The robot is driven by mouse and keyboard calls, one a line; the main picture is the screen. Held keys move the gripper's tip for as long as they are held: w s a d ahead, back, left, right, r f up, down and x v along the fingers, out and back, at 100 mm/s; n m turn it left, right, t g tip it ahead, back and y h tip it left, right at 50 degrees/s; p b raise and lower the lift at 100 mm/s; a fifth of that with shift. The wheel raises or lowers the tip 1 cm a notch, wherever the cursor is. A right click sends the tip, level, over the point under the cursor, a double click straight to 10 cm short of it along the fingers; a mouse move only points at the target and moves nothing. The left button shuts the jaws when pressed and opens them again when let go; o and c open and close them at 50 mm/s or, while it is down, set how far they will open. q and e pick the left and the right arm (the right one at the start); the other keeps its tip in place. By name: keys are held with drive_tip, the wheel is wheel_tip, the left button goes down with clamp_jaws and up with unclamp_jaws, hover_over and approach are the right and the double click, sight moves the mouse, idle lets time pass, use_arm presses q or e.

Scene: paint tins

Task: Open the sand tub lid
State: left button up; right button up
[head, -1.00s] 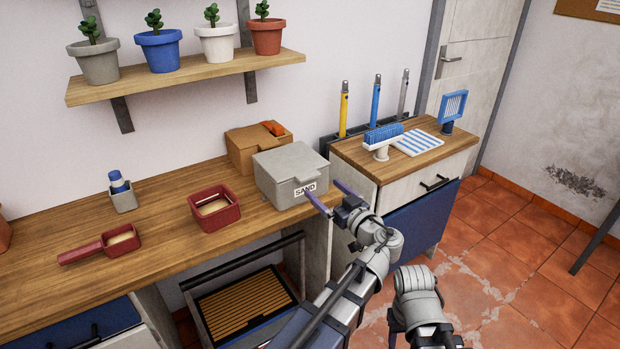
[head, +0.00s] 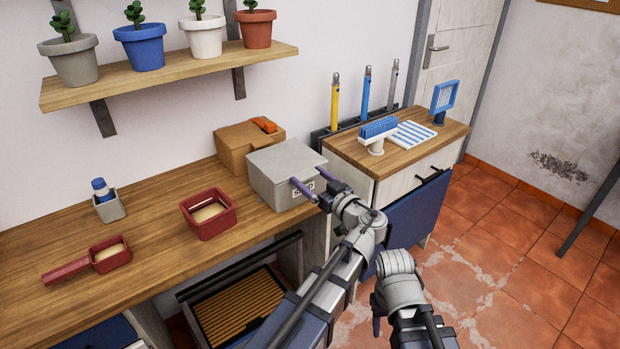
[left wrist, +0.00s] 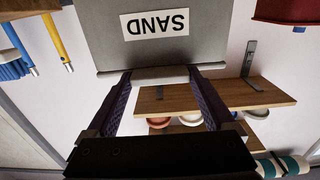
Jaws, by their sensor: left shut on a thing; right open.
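The grey sand tub (head: 272,190) stands on the wooden bench, and its lid (head: 283,158) lies flat over the top. The tub's SAND label shows upside down in the left wrist view (left wrist: 155,24) and is partly covered by my fingers in the head view. My left gripper (head: 316,184) is at the tub's front. In the left wrist view its two dark fingers (left wrist: 165,85) are shut on the lid's pale front tab (left wrist: 160,76). My right gripper (head: 377,324) hangs low over the floor, apart from the tub, open and mostly hidden by its arm.
A brown box (head: 240,148) with an orange top piece stands just behind the tub. A red open container (head: 210,224) and a red scoop (head: 109,259) lie to the left. A cabinet (head: 420,146) with a brush stands to the right. A plant shelf (head: 170,72) hangs above.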

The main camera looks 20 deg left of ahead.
use_arm(q)
clamp_jaws()
idle(0.4)
drive_tip(key=shift+r, duration=0.1)
drive_tip(key=r+h+p, duration=0.1)
drive_tip(key=r+p, duration=0.1)
drive_tip(key=p, duration=0.2)
drive_tip(key=r+g+p, duration=0.1)
drive_tip(key=r+p, duration=0.1)
drive_tip(key=p, duration=0.3)
drive_tip(key=r+h+p, duration=0.1)
drive_tip(key=r+p, duration=0.2)
drive_tip(key=p, duration=0.1)
drive_tip(key=shift+w+a+g+h, duration=0.3)
drive_tip(key=shift+w+a+g, duration=0.05)
drive_tip(key=shift+a+g, duration=0.05)
drive_tip(key=w+a+r+g+h+p, duration=0.7)
drive_tip(key=a+r+p, duration=0.5)
drive_tip(key=p, duration=1.6)
drive_tip(key=shift+w+a+r+h, duration=0.35)
drive_tip(key=shift+w+a+h, duration=0.65)
drive_tip(key=shift+w, duration=0.8)
drive_tip(key=shift+d, duration=0.1)
